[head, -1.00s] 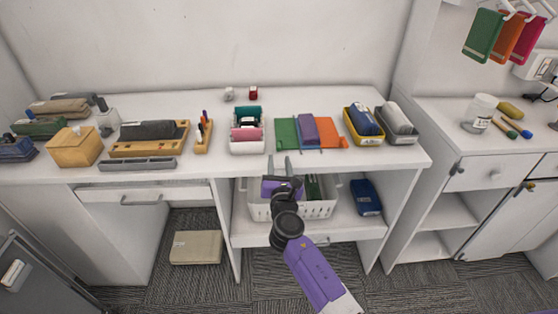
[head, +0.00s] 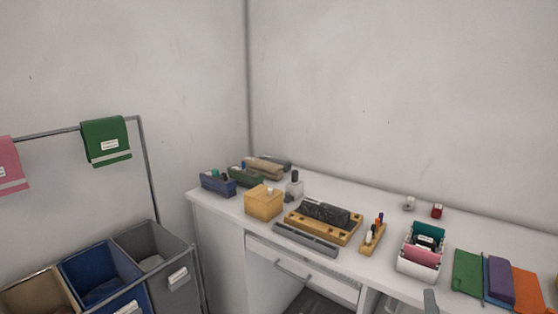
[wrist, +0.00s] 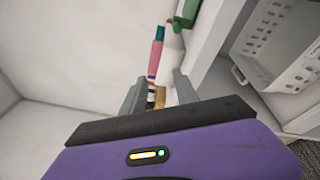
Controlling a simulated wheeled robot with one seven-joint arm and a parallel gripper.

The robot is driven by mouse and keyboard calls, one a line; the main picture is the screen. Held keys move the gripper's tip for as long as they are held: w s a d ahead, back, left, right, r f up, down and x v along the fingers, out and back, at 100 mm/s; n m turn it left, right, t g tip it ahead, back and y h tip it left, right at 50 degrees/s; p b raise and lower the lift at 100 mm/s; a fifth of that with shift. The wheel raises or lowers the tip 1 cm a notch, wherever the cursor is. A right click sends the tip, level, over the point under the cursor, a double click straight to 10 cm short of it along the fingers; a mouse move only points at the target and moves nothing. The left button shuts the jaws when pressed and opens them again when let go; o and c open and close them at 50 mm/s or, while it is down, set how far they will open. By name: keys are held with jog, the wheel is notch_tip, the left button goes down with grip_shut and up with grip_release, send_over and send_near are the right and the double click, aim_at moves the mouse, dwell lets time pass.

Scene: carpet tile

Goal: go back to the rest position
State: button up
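My gripper (wrist: 160,92) shows in the wrist view with its two grey fingers apart. Nothing is held between them; the coloured things seen through the gap lie beyond the fingertips. In the head view only a grey fingertip (head: 430,301) shows at the bottom edge, in front of the white desk's front edge. The rest of my arm is out of the head view.
The white desk (head: 350,185) carries a yellow box (head: 264,203), a wooden tray (head: 345,236), a white bin (head: 420,268) and coloured folders. Sorting bins (head: 165,258) stand at left below a rail with a green cloth (head: 105,142). A white basket (wrist: 280,50) is close at right in the wrist view.

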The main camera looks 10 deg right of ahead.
jog(key=s+a+m+t+y, duration=0.3)
jog(key=s+a+m+y, duration=0.3)
jog(key=s+a+m, duration=0.75)
jog(key=s+a+r+m+g+y, duration=0.1)
jog(key=s+a+y, duration=0.1)
jog(key=s+a, duration=0.4)
jog(key=s+a+r+m+g+y, duration=0.1)
jog(key=s+a, duration=0.6)
jog(key=s, duration=0.9)
jog(key=shift+s+a+r+g+y, duration=0.25)
jog(key=shift+r+g+y, duration=0.2)
jog(key=shift+y, duration=0.25)
jog(key=shift+m, duration=0.25)
